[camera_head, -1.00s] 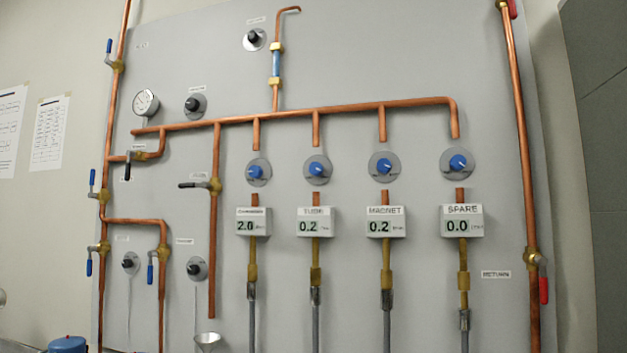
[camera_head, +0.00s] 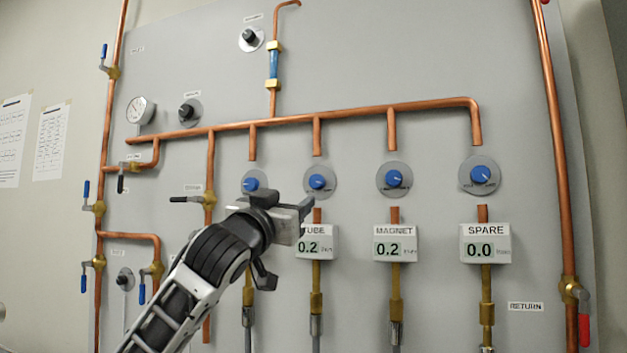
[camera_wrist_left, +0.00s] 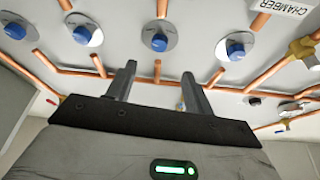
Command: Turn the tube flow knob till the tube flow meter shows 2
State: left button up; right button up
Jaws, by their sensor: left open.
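The tube flow knob (camera_head: 317,182) is a blue knob on a round grey plate, second from left in its row. The tube flow meter (camera_head: 309,247) below it reads 0.2, its left edge near my gripper's outline. My left gripper (camera_head: 303,210) is in front of the panel, just below and left of the tube knob in the head view. In the left wrist view its two fingers (camera_wrist_left: 160,88) are apart with nothing between them. The tube knob (camera_wrist_left: 160,42) shows beyond the fingertips there, not touched. My right gripper is not in view.
The chamber knob (camera_head: 254,182) is partly covered by my arm, which also hides the chamber meter. The magnet knob (camera_head: 395,180) and spare knob (camera_head: 480,176) stand to the right; their meters read 0.2 and 0.0. Copper pipes (camera_head: 350,112) run above the knobs.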

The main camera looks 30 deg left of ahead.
aim_at(315, 183)
pick_arm(q)
jog(key=p+x, duration=0.4)
jog(key=x, duration=0.6)
jog(key=shift+w+r, duration=0.1)
jog(key=shift+r, duration=0.1)
jog(key=shift+w+a+r, duration=0.1)
jog(key=shift+w, duration=0.55)
jog(key=c, duration=1)
